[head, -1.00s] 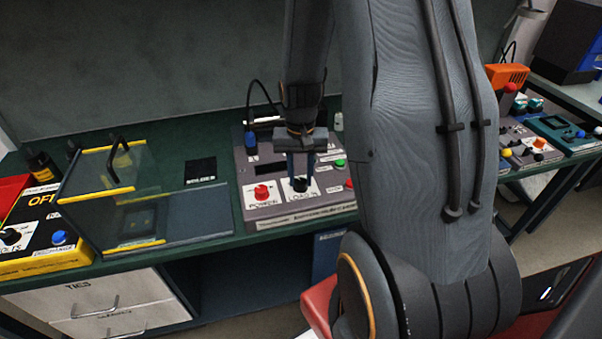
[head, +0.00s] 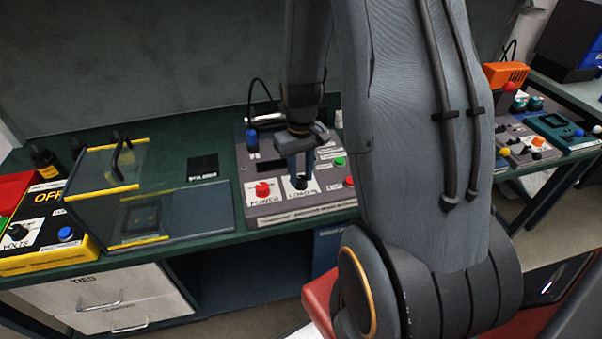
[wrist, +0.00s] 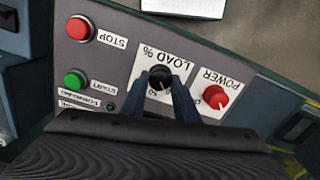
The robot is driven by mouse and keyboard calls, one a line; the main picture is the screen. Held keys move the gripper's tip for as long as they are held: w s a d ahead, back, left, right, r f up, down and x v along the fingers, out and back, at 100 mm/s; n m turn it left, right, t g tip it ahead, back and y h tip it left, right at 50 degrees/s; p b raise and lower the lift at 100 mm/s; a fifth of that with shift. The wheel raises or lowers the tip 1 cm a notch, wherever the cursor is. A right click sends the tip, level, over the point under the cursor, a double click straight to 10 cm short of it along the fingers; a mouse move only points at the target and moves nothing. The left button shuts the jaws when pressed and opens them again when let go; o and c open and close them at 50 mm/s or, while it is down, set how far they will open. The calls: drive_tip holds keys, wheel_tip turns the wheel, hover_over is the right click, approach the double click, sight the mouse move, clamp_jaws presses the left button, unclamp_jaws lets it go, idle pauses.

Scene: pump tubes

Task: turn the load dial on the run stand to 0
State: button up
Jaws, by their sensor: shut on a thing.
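The run stand (head: 262,212) is a grey sloped panel on the green bench. Its load dial (wrist: 159,77) is a black knob under the "LOAD %" label in the wrist view. My gripper (head: 300,178) points down at the dial in the head view; in the wrist view its two blue-grey fingers (wrist: 161,88) are closed on either side of the knob. The fingers and palm hide part of the dial's scale, and I cannot read the setting.
A red power knob (head: 263,190) sits just left of the dial. A green button (head: 340,161) and a red stop button (wrist: 79,28) lie on the other side. A clear hinged guard (head: 110,180) and a yellow-black box (head: 50,255) stand to the left.

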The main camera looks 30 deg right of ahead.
sight(300, 179)
drive_tip(key=o, duration=1.1)
drive_tip(key=shift+c, duration=0.2)
drive_tip(key=shift+r+b, duration=0.9)
drive_tip(key=shift+r, duration=3.05)
drive_tip(key=shift+a, duration=0.15)
drive_tip(key=s+a+b, duration=0.1)
drive_tip(key=s+a, duration=0.3)
drive_tip(key=a, duration=0.2)
drive_tip(key=s+a+t+b, duration=0.1)
drive_tip(key=s+a, duration=0.2)
drive_tip(key=a, duration=0.3)
drive_tip(key=shift+s+a+r+n, duration=0.25)
drive_tip(key=shift+s+r+n, duration=0.1)
drive_tip(key=shift+n, duration=0.05)
